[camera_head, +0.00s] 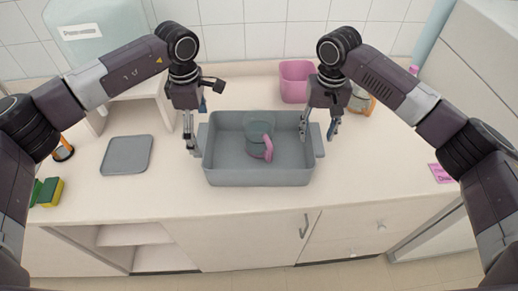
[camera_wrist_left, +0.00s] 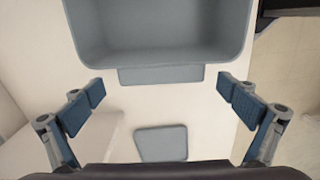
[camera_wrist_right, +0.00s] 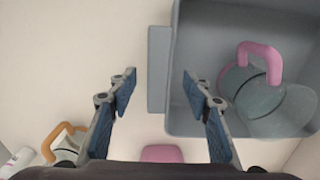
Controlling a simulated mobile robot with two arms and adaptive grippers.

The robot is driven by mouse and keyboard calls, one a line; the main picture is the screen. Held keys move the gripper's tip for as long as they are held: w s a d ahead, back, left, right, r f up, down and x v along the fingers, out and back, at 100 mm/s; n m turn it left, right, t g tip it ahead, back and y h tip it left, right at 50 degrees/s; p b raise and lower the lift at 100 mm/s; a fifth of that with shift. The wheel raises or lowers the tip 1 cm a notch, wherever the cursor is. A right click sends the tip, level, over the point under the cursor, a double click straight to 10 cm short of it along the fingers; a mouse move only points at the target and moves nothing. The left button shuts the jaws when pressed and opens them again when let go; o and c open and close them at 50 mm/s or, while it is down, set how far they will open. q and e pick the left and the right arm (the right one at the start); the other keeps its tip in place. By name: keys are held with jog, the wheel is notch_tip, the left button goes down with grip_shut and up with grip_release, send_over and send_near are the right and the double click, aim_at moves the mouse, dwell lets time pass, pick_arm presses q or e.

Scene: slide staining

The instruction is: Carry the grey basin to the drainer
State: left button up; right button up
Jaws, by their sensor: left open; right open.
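The grey basin (camera_head: 258,177) stands on the counter with a flat handle at each end. A grey-green jug (camera_head: 254,135) with a pink handle is inside it. My left gripper (camera_head: 192,140) is open at the basin's left end; in the left wrist view its handle (camera_wrist_left: 160,75) lies ahead, between the spread fingers. My right gripper (camera_head: 318,132) is open at the right end; in the right wrist view that handle (camera_wrist_right: 158,70) shows between the fingertips. I cannot tell whether the fingers touch it. A flat grey square (camera_head: 127,155), possibly the drainer, lies to the left.
A pink tub (camera_head: 296,81) and an orange-handled vessel (camera_head: 362,98) stand behind on the right. A sponge (camera_head: 47,192) lies at the far left, and a white stand (camera_head: 145,90) is behind the grey square. The counter in front of the basin is clear.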

pick_arm(q)
jog(key=shift+s+f, duration=0.2)
jog(key=shift+f, duration=0.7)
pick_arm(e)
jog(key=shift+s+f, duration=0.2)
jog(key=shift+f, duration=0.7)
pick_arm(q)
jog(key=shift+w+f, duration=0.2)
jog(key=shift+f, duration=0.25)
pick_arm(e)
jog(key=shift+w+f, duration=0.2)
jog(key=shift+f, duration=0.25)
pick_arm(q)
jog(key=shift+s, duration=0.15)
jog(key=c, duration=0.6)
pick_arm(e)
jog(key=shift+s, duration=0.1)
jog(key=c, duration=0.6)
pick_arm(q)
jog(key=c, duration=0.7)
pick_arm(e)
grip_shut()
pick_arm(q)
jog(key=shift+c, duration=0.4)
jog(key=shift+r, duration=0.1)
pick_arm(e)
jog(key=shift+r, duration=0.15)
